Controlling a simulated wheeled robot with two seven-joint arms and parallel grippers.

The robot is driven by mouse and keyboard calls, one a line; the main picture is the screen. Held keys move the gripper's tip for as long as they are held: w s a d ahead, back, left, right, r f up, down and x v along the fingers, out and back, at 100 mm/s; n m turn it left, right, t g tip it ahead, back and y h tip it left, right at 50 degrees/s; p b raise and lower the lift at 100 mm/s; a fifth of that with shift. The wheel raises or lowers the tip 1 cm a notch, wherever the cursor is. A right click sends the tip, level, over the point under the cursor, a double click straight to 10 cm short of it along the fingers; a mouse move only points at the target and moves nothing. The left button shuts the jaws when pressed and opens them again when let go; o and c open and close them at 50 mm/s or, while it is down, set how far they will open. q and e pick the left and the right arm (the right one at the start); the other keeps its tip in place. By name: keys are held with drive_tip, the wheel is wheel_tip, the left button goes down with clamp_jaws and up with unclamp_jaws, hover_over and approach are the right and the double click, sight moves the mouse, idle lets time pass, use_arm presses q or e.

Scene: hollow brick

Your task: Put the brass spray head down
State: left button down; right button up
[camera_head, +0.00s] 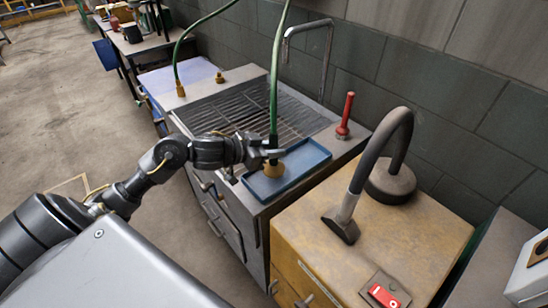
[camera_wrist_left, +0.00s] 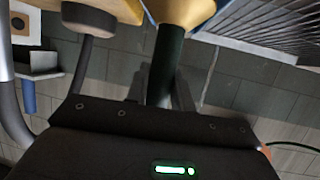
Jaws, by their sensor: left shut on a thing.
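The brass spray head (camera_head: 274,169) hangs at the lower end of a green hose (camera_head: 277,80). My left gripper (camera_head: 272,153) is shut on it at its dark upper part, just above the brass. The head points down over the left part of a shallow blue tray (camera_head: 307,158); I cannot tell whether it touches the tray. In the left wrist view, my gripper (camera_wrist_left: 165,85) grips the dark green neck, and the brass cone (camera_wrist_left: 182,10) is cut off by the top edge. My right gripper is not in view.
Behind the tray is a slatted metal grate (camera_head: 235,108). A second hose ends in a brass fitting (camera_head: 180,90), near a small brass piece (camera_head: 219,77). A red-handled tool (camera_head: 345,115) stands right of the tray. A wooden cabinet (camera_head: 415,235) bears a curved dark nozzle (camera_head: 372,160).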

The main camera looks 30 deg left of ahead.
use_arm(q)
drive_tip(key=shift+w+f, duration=0.15)
drive_tip(key=shift+f, duration=1.55)
drive_tip(key=c, duration=1.2)
unclamp_jaws()
drive_tip(key=shift+f, duration=0.15)
drive_tip(key=shift+r, duration=0.2)
drive_tip(key=shift+b+v, duration=0.35)
drive_tip(key=shift+v, duration=5.7)
drive_tip(key=shift+f, duration=0.25)
